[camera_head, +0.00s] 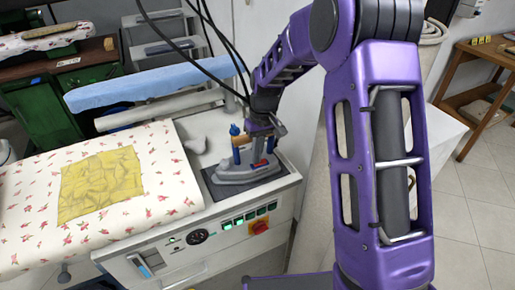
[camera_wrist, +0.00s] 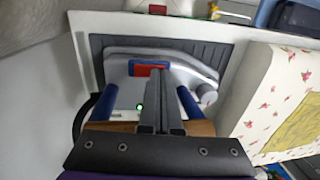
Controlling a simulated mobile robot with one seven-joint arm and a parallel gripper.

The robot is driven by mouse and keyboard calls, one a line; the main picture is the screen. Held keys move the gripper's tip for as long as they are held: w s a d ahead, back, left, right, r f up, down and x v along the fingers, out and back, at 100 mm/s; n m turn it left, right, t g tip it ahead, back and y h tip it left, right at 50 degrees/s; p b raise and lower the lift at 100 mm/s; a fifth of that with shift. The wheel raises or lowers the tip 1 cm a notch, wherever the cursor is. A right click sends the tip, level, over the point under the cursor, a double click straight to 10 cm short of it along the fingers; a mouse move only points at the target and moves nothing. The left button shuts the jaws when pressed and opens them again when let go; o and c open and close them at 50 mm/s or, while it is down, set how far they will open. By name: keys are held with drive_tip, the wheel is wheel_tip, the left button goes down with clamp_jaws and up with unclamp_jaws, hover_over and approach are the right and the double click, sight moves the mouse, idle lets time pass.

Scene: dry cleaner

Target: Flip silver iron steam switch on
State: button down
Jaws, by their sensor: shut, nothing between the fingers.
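The silver iron (camera_head: 240,174) rests upright on a dark pad on the pressing station, with a brown handle and blue posts. In the wrist view the iron (camera_wrist: 207,66) fills the middle, with its blue posts on both sides of my fingers. The red-and-blue switch (camera_wrist: 137,69) is on its upper body, partly hidden by my fingertips; its position is unclear. My gripper (camera_wrist: 161,72) is shut and empty, its fingertips over the switch; I cannot tell if they touch it.
The dark pad (camera_wrist: 222,50) lies under the iron. A floral padded board (camera_head: 160,205) with a yellow cloth (camera_head: 100,183) lies to the left. Green buttons and a red knob (camera_head: 259,227) are on the station's front panel. Black cables hang above the iron.

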drive_tip(key=shift+a+f, duration=0.15)
drive_tip(key=shift+f, duration=0.3)
drive_tip(key=shift+s+r, duration=0.1)
drive_tip(key=shift+r, duration=0.1)
drive_tip(key=shift+w+d+r, duration=0.1)
drive_tip(key=shift+w+d, duration=0.3)
drive_tip(key=shift+d, duration=0.45)
drive_tip(key=shift+r, duration=0.1)
